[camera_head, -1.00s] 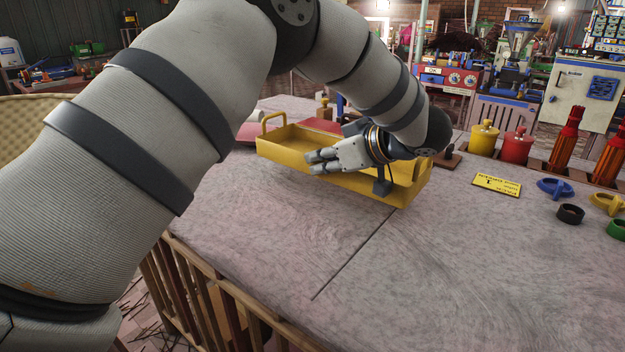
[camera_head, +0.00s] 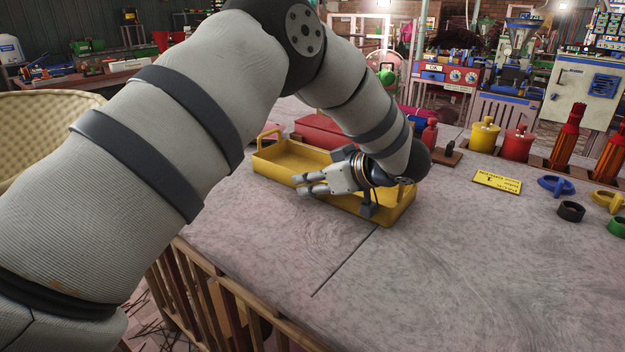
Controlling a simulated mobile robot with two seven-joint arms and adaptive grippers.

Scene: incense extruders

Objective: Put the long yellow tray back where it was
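The long yellow tray (camera_head: 287,178) is over the near-middle of the grey table, with an upright loop handle at its left end. Its right-end handle shows partly behind my wrist. My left gripper (camera_head: 300,183) is over the right half of the tray, its fingers pointing left. The two fingers lie close together with a narrow gap. What, if anything, is between them cannot be made out. A dark part of the gripper overlaps the tray's near wall. My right gripper is out of view.
A red box (camera_head: 322,131) is just behind the tray. Yellow (camera_head: 484,137) and red (camera_head: 516,145) canisters stand to the right. A yellow card (camera_head: 497,182), a blue ring piece (camera_head: 556,186) and a black ring (camera_head: 571,211) lie nearer. The table's front (camera_head: 430,290) is clear.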

